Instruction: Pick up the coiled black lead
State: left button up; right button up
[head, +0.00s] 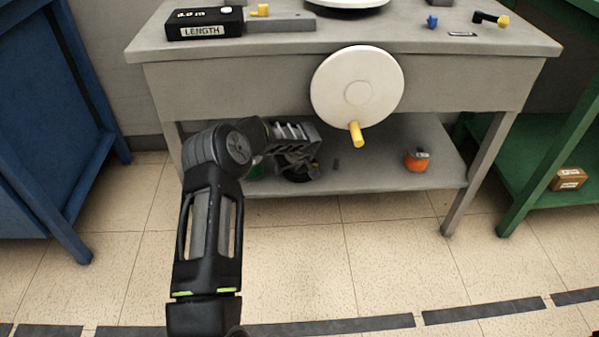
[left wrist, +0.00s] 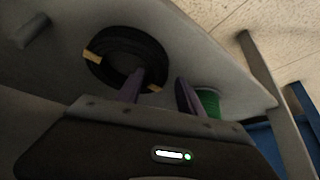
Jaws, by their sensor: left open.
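The coiled black lead (left wrist: 152,48) lies on the grey lower shelf in the left wrist view, a ring with yellow bands. In the head view only a dark part of it shows under my left gripper (head: 304,158). My left gripper, also in the left wrist view (left wrist: 160,90), is open. One finger overlaps the coil's inner edge and the other is just outside its rim, so part of the ring appears between them. I cannot tell whether they touch it. My right gripper is out of view.
A green spool (left wrist: 209,101) stands close beside the outer finger. The tabletop (head: 250,50) and a white crank disc (head: 335,85) are above. A blue bench (head: 40,130) stands left.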

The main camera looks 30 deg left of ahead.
pick_arm(q)
jog(key=shift+w+a+f, duration=0.15)
jog(key=shift+a+f, duration=0.05)
jog(key=shift+f, duration=0.2)
jog(key=shift+c, duration=0.4)
grip_shut()
dwell(0.5)
